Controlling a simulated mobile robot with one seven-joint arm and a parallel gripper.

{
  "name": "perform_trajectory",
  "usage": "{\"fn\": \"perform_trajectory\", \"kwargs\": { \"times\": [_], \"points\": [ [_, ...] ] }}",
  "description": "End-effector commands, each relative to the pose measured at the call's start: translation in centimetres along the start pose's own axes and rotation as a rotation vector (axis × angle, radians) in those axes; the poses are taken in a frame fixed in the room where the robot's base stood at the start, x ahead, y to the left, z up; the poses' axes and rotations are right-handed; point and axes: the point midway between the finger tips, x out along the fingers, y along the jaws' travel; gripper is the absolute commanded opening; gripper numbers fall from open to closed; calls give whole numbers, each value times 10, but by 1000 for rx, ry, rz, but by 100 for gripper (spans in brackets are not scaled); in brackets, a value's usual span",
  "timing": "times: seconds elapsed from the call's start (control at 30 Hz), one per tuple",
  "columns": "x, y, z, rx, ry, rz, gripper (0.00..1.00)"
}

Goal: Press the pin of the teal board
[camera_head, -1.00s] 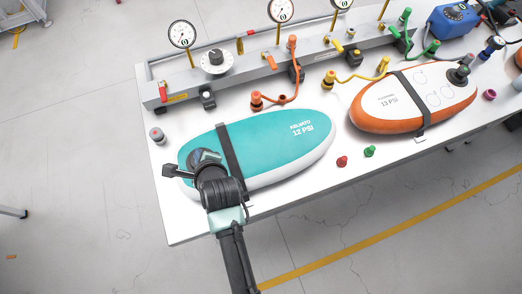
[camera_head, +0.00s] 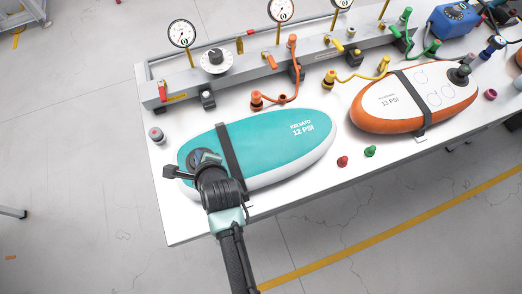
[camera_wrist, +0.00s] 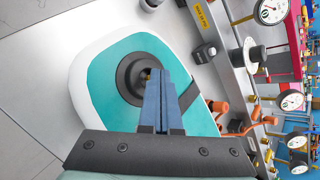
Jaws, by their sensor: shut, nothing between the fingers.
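The teal board (camera_head: 270,140) lies on the white table, held by a dark strap (camera_head: 229,156) across it. It also shows in the wrist view (camera_wrist: 110,75). My gripper (camera_head: 202,158) is over the board's left end, at the round dark valve. In the wrist view the dark valve ring (camera_wrist: 130,80) is in sight, with a small brassy pin (camera_wrist: 147,74) at its centre. My gripper's fingers (camera_wrist: 155,76) are together and empty, their tips over the valve centre beside the pin. Whether they touch the pin cannot be told.
An orange and white board (camera_head: 410,98) lies to the right. A grey rail with gauges (camera_head: 182,34) and coloured hoses runs along the back. A grey cap (camera_head: 157,136) stands left of the teal board. Red and green caps (camera_head: 342,161) lie in front.

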Motion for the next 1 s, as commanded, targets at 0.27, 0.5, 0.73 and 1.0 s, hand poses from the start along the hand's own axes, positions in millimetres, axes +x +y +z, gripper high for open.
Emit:
{"fn": "perform_trajectory", "kwargs": {
  "times": [0.27, 0.5, 0.73, 1.0],
  "points": [
    [3, 2, -3, 0, 1, 1, 0],
    [3, 3, -3, 0, 2, 2, 0],
    [-3, -2, 1, 1, 2, 2, 0],
    [-13, -9, 9, 1, 2, 1, 0]
  ]
}}
